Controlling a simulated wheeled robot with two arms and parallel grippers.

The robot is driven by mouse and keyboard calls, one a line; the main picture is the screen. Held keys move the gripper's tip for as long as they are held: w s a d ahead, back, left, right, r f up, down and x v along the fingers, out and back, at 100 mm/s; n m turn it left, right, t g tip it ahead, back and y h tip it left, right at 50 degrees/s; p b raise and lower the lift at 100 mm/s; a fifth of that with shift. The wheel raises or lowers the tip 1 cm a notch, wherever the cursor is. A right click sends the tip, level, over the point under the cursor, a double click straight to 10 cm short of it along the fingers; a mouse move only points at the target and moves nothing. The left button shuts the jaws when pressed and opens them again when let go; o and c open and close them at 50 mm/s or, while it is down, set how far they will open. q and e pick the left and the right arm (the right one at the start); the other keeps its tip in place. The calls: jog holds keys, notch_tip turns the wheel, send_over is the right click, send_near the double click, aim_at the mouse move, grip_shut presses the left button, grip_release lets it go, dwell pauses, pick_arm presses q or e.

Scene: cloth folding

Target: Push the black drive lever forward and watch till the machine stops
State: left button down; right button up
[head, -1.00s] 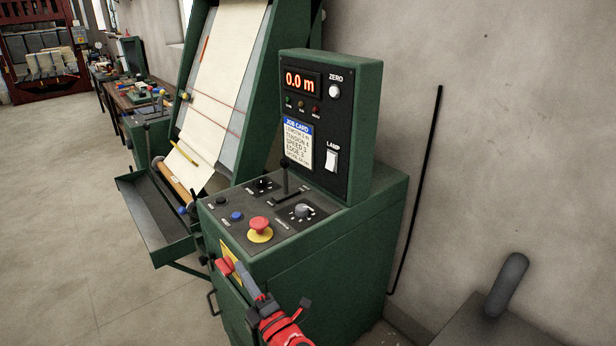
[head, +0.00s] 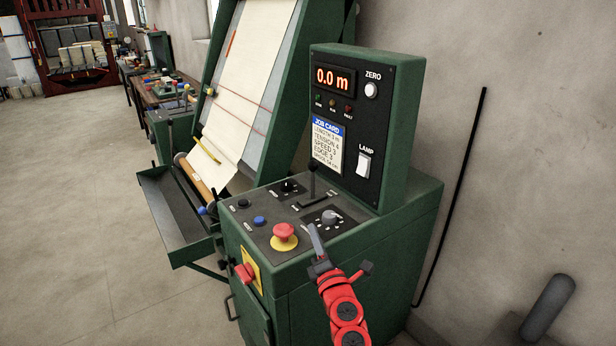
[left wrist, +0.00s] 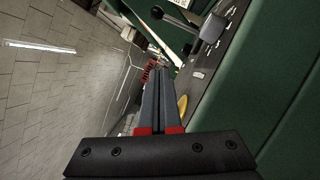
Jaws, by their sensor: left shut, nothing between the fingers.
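The black drive lever (head: 312,182) stands upright in its slot on top of the green control console (head: 400,225). In the left wrist view its ball end (left wrist: 157,12) shows at the top, with its shaft running behind the grey dial knob (left wrist: 213,28). My left gripper (head: 313,230) is shut and empty, over the panel's front right edge, close to the dial (head: 329,217) and apart from the lever. Its shut fingers (left wrist: 158,85) point up the middle of the left wrist view. The display (head: 333,79) reads 0.0 m. My right gripper is out of view.
A red mushroom button (head: 284,231) on a yellow base sits left of my left gripper. A red switch (head: 246,272) juts from the console front. The upright display box (head: 402,130) rises behind the lever. Cream cloth (head: 245,80) lies on the sloped frame at left.

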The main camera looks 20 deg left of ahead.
aim_at(313, 184)
pick_arm(q)
jog(key=p+x, duration=0.2)
jog(key=x, duration=1.6)
jog(key=shift+r, duration=0.15)
jog(key=shift+w+d+r+p, duration=0.45)
jog(key=shift+w+d+r, duration=0.1)
jog(key=shift+w+d, duration=0.35)
jog(key=shift+w+d+r, duration=0.25)
jog(key=shift+w+d, duration=0.05)
jog(key=shift+d, duration=0.1)
jog(key=shift+r, duration=0.1)
